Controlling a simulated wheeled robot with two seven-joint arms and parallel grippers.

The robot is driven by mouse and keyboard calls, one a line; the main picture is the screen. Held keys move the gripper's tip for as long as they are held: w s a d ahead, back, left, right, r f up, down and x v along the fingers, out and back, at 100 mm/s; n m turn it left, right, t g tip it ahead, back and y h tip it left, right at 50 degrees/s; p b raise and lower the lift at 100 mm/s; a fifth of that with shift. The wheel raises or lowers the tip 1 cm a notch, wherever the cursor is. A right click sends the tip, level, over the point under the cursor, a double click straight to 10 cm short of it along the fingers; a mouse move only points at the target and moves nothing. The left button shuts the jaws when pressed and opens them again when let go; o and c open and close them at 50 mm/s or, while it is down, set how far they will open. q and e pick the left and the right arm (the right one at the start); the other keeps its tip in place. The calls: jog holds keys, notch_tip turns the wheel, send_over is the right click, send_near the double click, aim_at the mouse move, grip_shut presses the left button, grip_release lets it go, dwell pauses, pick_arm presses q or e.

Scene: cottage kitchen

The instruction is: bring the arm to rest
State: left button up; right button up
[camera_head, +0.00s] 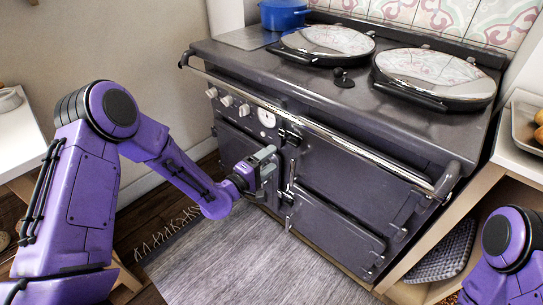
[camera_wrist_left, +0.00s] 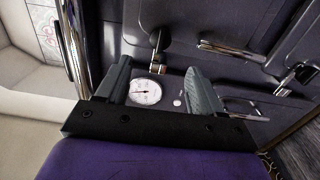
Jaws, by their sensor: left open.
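My purple left arm comes in from the left in the head view, bent at the elbow. Its grey left gripper (camera_head: 265,165) is in front of the dark range cooker (camera_head: 350,190), close to the cooker's door fronts. In the left wrist view the two fingers of this gripper (camera_wrist_left: 160,85) stand apart with nothing between them. Behind them show the cooker's round white dial (camera_wrist_left: 146,92) and door latches. I cannot tell whether the fingers touch the cooker. Of my right arm only a purple part shows at the lower right edge; its gripper is out of view.
A chrome rail (camera_head: 330,130) runs along the cooker's front. Two round lids (camera_head: 327,40) and a blue pot (camera_head: 284,14) are on top. A grey rug (camera_head: 240,265) lies on the floor. Counters stand at the left and right, the right one with a tray (camera_head: 523,140).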

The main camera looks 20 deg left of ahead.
pick_arm(q)
jog(key=s+a+f+m+g+y+p, duration=0.35)
jog(key=s+f+g+y, duration=0.2)
jog(key=s+f, duration=0.6)
jog(key=s+a+f+m+g+y+p, duration=0.1)
jog(key=s+a+f+g+y+p, duration=0.1)
jog(key=s, duration=1.1)
jog(key=s+a+f+m+g+y+p, duration=0.2)
jog(key=s+g, duration=0.4)
jog(key=s, duration=0.7)
jog(key=shift+a+y+p, duration=0.35)
jog(key=shift+a+y, duration=0.1)
jog(key=shift+a, duration=0.7)
jog(key=shift+m, duration=0.25)
